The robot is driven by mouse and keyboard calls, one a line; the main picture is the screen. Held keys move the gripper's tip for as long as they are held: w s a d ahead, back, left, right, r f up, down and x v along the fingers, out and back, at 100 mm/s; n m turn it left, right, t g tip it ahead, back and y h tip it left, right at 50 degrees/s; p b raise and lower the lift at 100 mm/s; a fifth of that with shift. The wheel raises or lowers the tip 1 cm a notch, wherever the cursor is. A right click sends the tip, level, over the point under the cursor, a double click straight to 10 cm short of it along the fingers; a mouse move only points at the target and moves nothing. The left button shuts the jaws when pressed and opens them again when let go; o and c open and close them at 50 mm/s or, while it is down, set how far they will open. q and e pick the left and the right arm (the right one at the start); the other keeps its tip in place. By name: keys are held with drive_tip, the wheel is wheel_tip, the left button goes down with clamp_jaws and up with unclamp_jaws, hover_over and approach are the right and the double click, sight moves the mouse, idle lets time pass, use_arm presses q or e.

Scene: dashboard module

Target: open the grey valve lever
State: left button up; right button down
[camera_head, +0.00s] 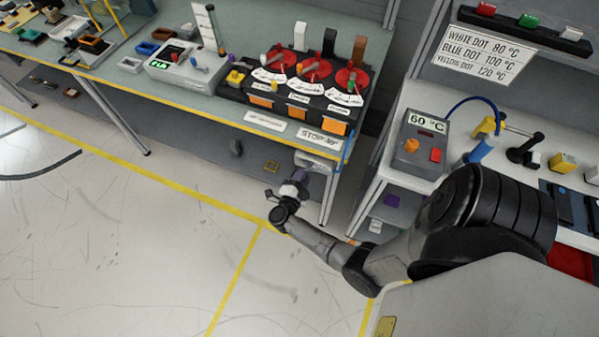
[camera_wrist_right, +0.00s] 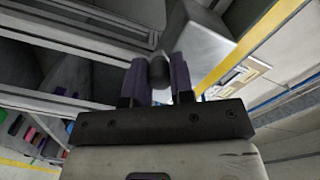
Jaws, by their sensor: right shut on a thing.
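My right gripper (camera_head: 298,180) reaches under the bench's front edge, close to a pale grey box at the bench's right end. In the right wrist view, the two purple fingers of my right gripper (camera_wrist_right: 158,75) are shut on the rounded dark grey end of the grey valve lever (camera_wrist_right: 157,68). The pale grey box (camera_wrist_right: 198,40) is just beyond the fingers there. The rest of the lever is hidden by the fingers, so its angle cannot be told. In the head view the gripper hides the lever. My left gripper is not in view.
A blue hose (camera_head: 350,146) hangs by the bench's right end. A second bench with a "60 °C" unit (camera_head: 425,126) stands to the right. Floor at lower left is clear.

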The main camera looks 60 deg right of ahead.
drive_tip(key=n, duration=0.1)
drive_tip(key=s+n+p, duration=0.1)
drive_tip(key=shift+f+n, duration=0.25)
drive_tip(key=shift+n, duration=0.15)
drive_tip(key=n+p, duration=0.1)
drive_tip(key=s+n+p, duration=0.1)
drive_tip(key=n, duration=0.1)
drive_tip(key=s+n, duration=0.1)
drive_tip(key=n, duration=0.1)
drive_tip(key=shift+f+p, duration=0.3)
drive_tip(key=shift+p, duration=0.1)
drive_tip(key=shift+s+d, duration=0.1)
drive_tip(key=c, duration=1)
unclamp_jaws()
